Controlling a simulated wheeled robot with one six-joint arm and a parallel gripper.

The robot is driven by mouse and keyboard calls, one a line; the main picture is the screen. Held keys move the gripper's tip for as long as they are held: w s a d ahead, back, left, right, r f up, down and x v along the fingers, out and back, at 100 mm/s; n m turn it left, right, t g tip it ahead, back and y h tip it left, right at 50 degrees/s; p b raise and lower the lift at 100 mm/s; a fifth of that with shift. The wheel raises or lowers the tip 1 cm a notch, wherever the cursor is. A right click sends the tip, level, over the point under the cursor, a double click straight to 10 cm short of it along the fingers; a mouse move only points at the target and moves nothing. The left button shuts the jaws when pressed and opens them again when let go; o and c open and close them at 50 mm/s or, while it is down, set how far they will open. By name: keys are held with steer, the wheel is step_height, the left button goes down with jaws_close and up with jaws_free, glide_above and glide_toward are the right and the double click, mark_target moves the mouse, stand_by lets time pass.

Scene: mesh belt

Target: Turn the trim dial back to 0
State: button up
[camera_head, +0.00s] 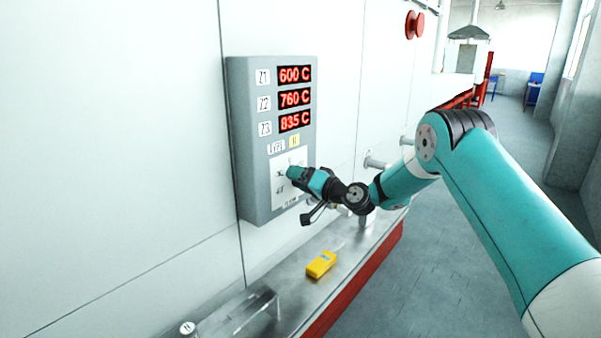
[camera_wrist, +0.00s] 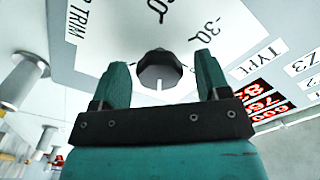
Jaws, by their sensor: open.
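The trim dial (camera_wrist: 160,72) is a dark, faceted round knob on a white scale plate (camera_wrist: 110,30). In the wrist view its white pointer line points down, toward my gripper's palm. A "-30" mark shows to its upper right, and another number at the top is partly cut off. My gripper (camera_wrist: 161,62) is open, with one teal finger to each side of the knob and visible gaps between. In the head view my gripper (camera_head: 294,173) is at the plate (camera_head: 280,196) low on the grey panel, and it hides the dial.
The grey panel (camera_head: 245,150) has red displays reading 600, 760 and 835 C. A yellow handheld device (camera_head: 321,264) lies on the metal ledge (camera_head: 345,250) below. Pale posts (camera_head: 376,163) stick out of the wall to the right. The floor aisle at right is clear.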

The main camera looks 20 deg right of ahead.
steer(key=shift+w+a, duration=0.15)
steer(key=shift+w, duration=0.05)
steer(key=c, duration=0.9)
steer(key=shift+f+b, duration=0.2)
steer(key=shift+b, duration=0.55)
